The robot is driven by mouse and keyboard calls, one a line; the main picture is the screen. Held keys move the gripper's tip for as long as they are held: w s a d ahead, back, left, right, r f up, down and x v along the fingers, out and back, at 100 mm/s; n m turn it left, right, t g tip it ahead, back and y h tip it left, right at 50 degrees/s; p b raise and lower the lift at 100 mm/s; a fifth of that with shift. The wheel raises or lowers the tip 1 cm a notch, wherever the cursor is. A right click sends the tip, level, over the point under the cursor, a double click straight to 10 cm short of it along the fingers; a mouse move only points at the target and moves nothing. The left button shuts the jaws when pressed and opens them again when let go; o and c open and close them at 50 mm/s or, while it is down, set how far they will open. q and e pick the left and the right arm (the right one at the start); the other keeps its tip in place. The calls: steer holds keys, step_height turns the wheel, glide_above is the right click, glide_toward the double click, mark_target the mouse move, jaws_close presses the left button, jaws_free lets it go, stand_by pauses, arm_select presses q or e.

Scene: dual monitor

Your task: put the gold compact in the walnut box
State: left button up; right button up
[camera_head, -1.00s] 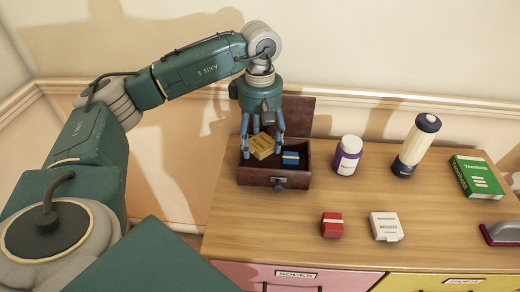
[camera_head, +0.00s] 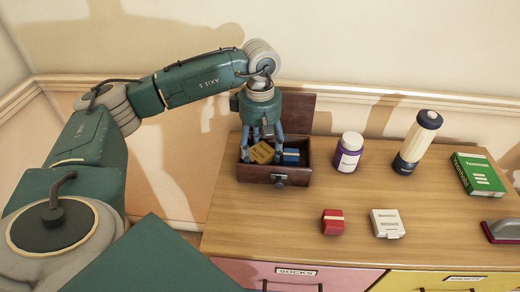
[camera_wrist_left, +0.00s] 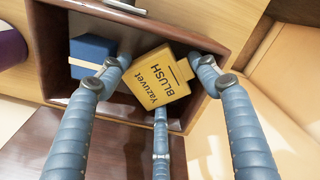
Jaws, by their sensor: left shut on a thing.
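The gold compact (camera_head: 261,152) is a small yellow block, lettered "BLUSH" in the left wrist view (camera_wrist_left: 158,82). My left gripper (camera_head: 262,149) is shut on it, with fingers around it, at the left part of the walnut box. The walnut box (camera_head: 262,174) is dark brown with its lid open at the back, and its rim shows in the left wrist view (camera_wrist_left: 52,45). The compact sits tilted within the box's opening; I cannot tell whether it touches the floor. A blue block (camera_head: 291,157) lies in the box to its right. My right gripper is not in view.
A purple-and-white bottle (camera_head: 348,152), a cream cylinder with navy ends (camera_head: 417,142) and a green box (camera_head: 478,174) stand to the right. A red block (camera_head: 333,222) and a white box (camera_head: 387,223) are nearer the front. The wooden top (camera_head: 260,225) is clear in front of the walnut box.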

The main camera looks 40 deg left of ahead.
mark_target(260, 153)
arm_select(q)
steer(key=o, duration=1.3)
steer(key=shift+r+p, duration=0.6)
steer(key=shift+r, duration=0.15)
steer(key=shift+w+r, duration=0.1)
steer(key=shift+r, duration=0.3)
step_height(260, 153, up, 11)
steer(key=shift+r+b, duration=0.1)
steer(key=shift+b, duration=0.65)
